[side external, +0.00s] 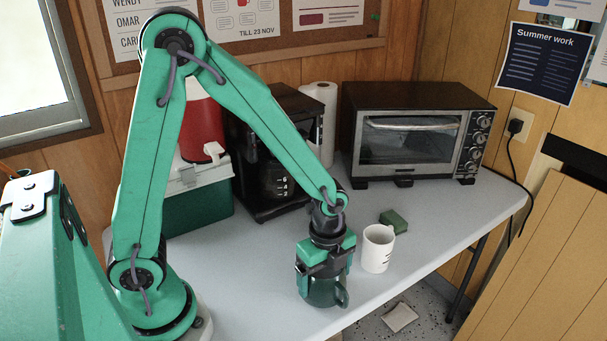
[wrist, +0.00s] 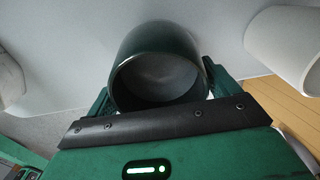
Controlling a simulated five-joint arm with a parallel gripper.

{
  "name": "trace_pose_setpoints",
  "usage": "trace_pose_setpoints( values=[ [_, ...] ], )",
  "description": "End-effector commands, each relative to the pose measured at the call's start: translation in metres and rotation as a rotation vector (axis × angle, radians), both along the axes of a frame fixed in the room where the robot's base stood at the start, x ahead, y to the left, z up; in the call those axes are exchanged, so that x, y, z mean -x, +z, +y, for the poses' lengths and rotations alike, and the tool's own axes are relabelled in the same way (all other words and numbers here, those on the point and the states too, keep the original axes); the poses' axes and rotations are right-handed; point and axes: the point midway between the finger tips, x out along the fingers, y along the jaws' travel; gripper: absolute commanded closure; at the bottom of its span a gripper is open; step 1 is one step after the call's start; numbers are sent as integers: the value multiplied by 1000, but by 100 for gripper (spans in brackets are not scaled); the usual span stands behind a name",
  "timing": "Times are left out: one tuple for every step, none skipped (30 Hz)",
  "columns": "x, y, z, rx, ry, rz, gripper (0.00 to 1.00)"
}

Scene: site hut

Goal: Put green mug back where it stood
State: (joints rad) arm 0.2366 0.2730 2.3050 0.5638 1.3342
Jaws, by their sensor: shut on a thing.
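The dark green mug (side external: 321,292) is between the jaws of my gripper (side external: 324,268), near the front edge of the table. It looks upright, with its handle toward the right. I cannot tell whether its base touches the tabletop or hangs just above it. In the wrist view, the mug (wrist: 158,62) shows its open, empty-looking mouth toward the camera. The fingers of my gripper (wrist: 160,95) are shut on it from both sides and hide part of its walls.
A white mug (side external: 377,249) stands close on the right, also in the wrist view (wrist: 290,42). Behind it lies a green sponge-like block (side external: 394,221). A toaster oven (side external: 415,133), coffee maker (side external: 262,170), paper roll (side external: 321,110) and cooler (side external: 200,205) line the back. The front-left tabletop (side external: 245,275) is clear.

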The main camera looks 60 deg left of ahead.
Motion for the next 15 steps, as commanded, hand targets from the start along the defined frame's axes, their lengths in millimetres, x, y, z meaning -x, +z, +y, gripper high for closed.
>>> trace_pose_setpoints(
  values=[
    [0,-3,0,0,0,0,59],
    [0,-4,0,0,0,0,59],
    [0,-5,0,0,0,0,59],
    [0,-6,0,0,0,-1,59],
    [0,-6,0,0,0,-1,59],
    [0,-6,0,0,0,-2,59],
    [0,-6,0,0,0,-2,59],
    [0,-6,0,0,0,-2,59],
    [0,-6,0,0,0,-2,59],
    [0,-6,0,0,0,-2,59],
    [0,-6,0,0,0,-2,59],
    [0,-6,0,0,0,-2,59],
    [0,-6,0,0,0,-2,59],
    [0,-7,0,0,0,-1,59],
    [0,-8,0,0,0,-2,59]
  ],
)
